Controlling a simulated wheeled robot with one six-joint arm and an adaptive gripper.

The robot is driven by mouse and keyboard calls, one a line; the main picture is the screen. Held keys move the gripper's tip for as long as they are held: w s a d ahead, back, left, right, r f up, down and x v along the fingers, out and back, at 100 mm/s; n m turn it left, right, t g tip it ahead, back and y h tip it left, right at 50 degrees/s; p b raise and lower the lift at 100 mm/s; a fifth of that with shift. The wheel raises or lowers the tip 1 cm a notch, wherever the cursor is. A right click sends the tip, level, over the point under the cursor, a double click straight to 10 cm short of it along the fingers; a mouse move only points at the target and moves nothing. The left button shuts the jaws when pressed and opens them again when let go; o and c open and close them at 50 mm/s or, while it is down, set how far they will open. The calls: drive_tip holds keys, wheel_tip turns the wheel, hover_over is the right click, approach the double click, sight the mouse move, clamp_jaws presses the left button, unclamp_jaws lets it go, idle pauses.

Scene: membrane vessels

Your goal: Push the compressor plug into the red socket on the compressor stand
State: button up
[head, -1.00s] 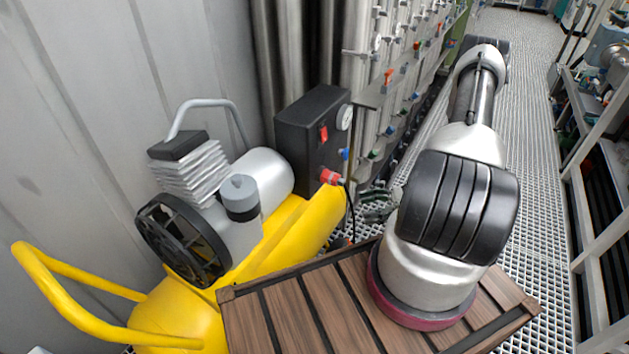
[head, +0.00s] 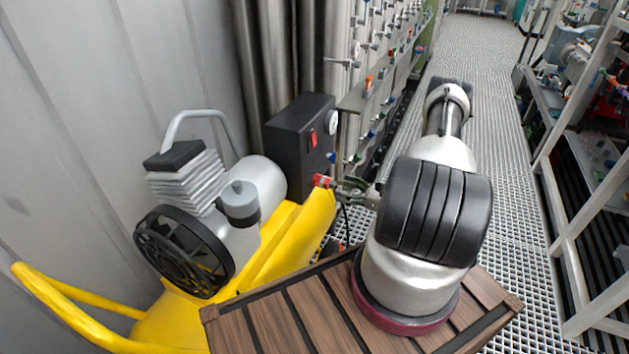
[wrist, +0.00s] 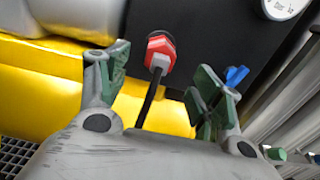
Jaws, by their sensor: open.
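The red socket (head: 321,181) sits on the front of the black box on the compressor stand; it shows as a red hexagonal collar (wrist: 160,47) in the wrist view. The light grey compressor plug (wrist: 158,62) has its front end at the socket, and its black cable (wrist: 148,104) hangs down. I cannot tell how deep the plug sits. My gripper (head: 358,192) is just right of the socket in the head view. In the wrist view its green-tipped fingers (wrist: 156,78) are apart, one on each side of the cable, and hold nothing.
The black box (head: 300,145) has a red switch and a gauge. The yellow compressor (head: 290,240) stands left of my arm. A wooden slatted crate (head: 270,325) is below my arm. Pipes with valves (head: 365,95) stand behind. The grated aisle (head: 480,60) is clear.

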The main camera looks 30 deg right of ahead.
sight(323, 182)
drive_tip(key=shift+x, duration=4.4)
drive_tip(key=c, duration=1.4)
drive_tip(key=shift+v, duration=2.95)
drive_tip(key=shift+c, duration=0.2)
